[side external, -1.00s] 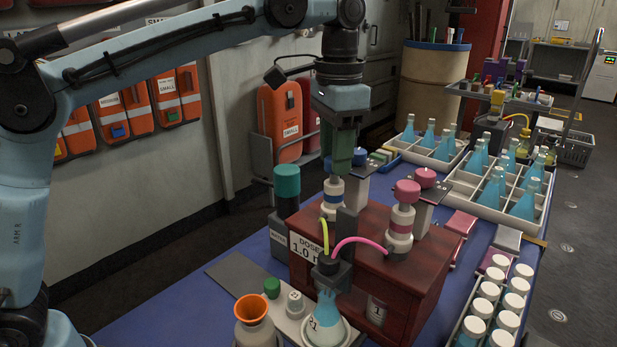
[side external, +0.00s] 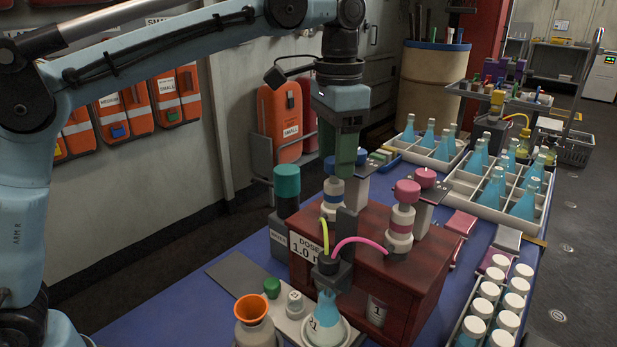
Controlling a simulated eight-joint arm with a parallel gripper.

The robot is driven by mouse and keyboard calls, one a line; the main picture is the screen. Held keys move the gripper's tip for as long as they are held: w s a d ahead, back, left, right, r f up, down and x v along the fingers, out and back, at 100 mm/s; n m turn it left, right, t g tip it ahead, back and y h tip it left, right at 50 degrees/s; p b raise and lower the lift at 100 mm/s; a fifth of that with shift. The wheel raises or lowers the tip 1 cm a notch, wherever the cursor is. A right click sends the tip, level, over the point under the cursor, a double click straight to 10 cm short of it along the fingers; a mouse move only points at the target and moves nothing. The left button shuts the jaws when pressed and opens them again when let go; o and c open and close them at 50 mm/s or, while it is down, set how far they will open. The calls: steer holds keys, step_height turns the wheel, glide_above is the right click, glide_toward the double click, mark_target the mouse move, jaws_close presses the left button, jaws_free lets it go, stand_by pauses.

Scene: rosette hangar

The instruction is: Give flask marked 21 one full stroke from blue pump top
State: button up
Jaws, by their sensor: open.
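The flask marked 21 (side external: 325,328) stands upright in a white round holder at the front, holding blue liquid. Its neck is under the dark nozzle head (side external: 328,266), where a yellow tube and a pink tube meet. The blue pump (side external: 333,196) stands on the dark red dosing box, with part of its blue top (side external: 330,166) showing just left of my fingers. My gripper (side external: 345,176) points down, open, at the blue pump's top. The fingers partly hide the top, and I cannot tell whether they touch it.
A pink-topped pump (side external: 402,215) stands close on the right of the box (side external: 420,255). A teal-capped bottle (side external: 287,190) is close on the left. White racks (side external: 468,190) of flasks stand behind right.

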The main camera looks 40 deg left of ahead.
steer(key=shift+r, duration=3.5)
steer(key=shift+a, duration=0.1)
steer(key=shift+a+r+n+t, duration=0.1)
steer(key=shift+a+n+t, duration=0.25)
steer(key=shift+a, duration=0.3)
steer(key=s+a+f+n+t, duration=0.2)
steer(key=s+a+f, duration=0.3)
steer(key=f, duration=0.5)
steer(key=s+a+f+n+t, duration=0.3)
steer(key=s+a+f, duration=0.3)
steer(key=s+f, duration=0.3)
steer(key=shift+a+f+t, duration=0.25)
steer(key=shift+f+t, duration=0.4)
steer(key=shift+t, duration=0.1)
steer(key=shift+c, duration=0.2)
